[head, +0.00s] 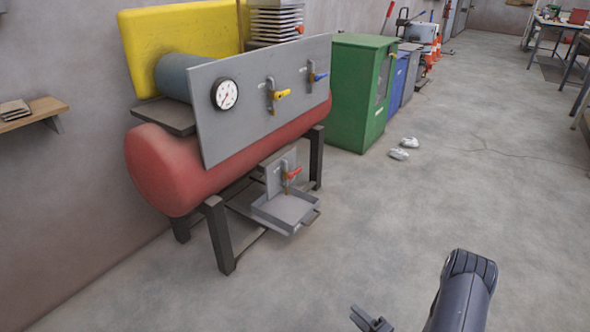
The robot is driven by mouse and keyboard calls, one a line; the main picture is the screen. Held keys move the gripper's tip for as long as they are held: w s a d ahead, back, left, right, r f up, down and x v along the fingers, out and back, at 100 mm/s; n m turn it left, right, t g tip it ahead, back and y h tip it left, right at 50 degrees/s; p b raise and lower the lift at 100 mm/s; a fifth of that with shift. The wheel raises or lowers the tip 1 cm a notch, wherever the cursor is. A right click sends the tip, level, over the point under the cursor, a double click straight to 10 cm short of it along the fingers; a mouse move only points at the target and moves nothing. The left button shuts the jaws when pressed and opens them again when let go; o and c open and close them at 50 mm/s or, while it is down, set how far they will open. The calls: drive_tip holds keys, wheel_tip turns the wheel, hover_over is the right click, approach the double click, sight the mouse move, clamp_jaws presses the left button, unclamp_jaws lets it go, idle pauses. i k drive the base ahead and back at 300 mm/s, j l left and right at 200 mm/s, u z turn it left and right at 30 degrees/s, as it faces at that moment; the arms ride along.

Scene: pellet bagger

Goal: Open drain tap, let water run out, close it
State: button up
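The drain tap with a red handle (293,173) sits on a small grey plate (273,178) under the front of the red tank (165,170). Its handle points out to the right and slightly up. A shallow grey tray (265,217) is below the tap. I cannot make out any water at this size. My gripper (366,320) is at the bottom edge, partly cut off, well in front of the tray and apart from everything. Whether its fingers are open or shut is unclear.
A grey panel (240,125) above carries a gauge (225,94), a yellow-handled valve (282,94) and a blue-handled valve (320,76). Dark tank legs (219,235) flank the tray. A green cabinet (352,95) and white shoe-like items (400,154) are beyond.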

sight(290, 175)
drive_tip(key=i+l+u, duration=0.1)
drive_tip(key=i, duration=0.4)
drive_tip(key=i+l+u, duration=0.1)
drive_tip(key=i, duration=0.35)
drive_tip(key=i+l+u, duration=0.15)
drive_tip(key=i, duration=0.35)
drive_tip(key=i+l+u, duration=0.1)
drive_tip(key=i+l, duration=0.25)
drive_tip(key=i+l+u, duration=0.1)
drive_tip(key=i+l, duration=0.2)
drive_tip(key=i, duration=0.25)
